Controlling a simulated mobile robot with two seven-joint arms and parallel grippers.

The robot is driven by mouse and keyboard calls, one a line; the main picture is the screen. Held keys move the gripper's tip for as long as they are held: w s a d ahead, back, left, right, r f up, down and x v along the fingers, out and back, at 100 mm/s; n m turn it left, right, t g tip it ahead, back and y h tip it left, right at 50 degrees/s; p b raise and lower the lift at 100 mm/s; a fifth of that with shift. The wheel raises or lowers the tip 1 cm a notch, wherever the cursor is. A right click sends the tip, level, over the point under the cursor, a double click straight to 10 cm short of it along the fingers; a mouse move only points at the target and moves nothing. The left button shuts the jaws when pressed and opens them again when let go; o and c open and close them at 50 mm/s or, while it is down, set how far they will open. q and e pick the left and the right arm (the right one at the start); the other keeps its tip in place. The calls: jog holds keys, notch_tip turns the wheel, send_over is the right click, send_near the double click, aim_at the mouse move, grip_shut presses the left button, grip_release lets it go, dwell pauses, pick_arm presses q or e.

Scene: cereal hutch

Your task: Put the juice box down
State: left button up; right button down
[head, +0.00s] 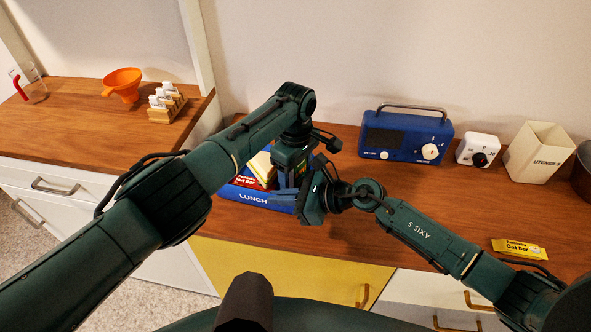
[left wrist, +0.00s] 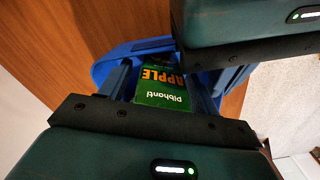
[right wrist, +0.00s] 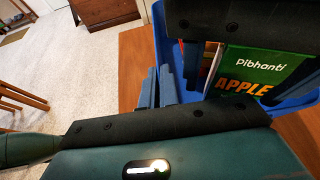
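The juice box is green with orange "APPLE" lettering; it shows in the left wrist view (left wrist: 162,88) and the right wrist view (right wrist: 270,68). It is at the blue lunch box (head: 262,198), with the lunch box rim around it in the wrist views. My left gripper (head: 290,180) points down over the lunch box. Its fingers lie close along both sides of the juice box and appear shut on it. My right gripper (head: 306,203) is right beside the left one; its fingers (right wrist: 158,88) are nearly together and empty. The head view hides most of the juice box.
A wrapped snack (head: 245,181) lies in the lunch box. A blue radio (head: 405,135), a white timer (head: 478,150) and a utensil holder (head: 538,152) stand along the wall. A yellow bar (head: 518,248) lies at the right. The counter between radio and front edge is clear.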

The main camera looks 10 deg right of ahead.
pick_arm(q)
jog(key=shift+o, duration=0.2)
jog(key=shift+r, duration=0.1)
notch_tip(320, 180, up, 12)
jog(key=shift+r, duration=0.1)
dwell(0.3)
dwell(0.5)
pick_arm(e)
jog(key=c, duration=1.6)
grip_release()
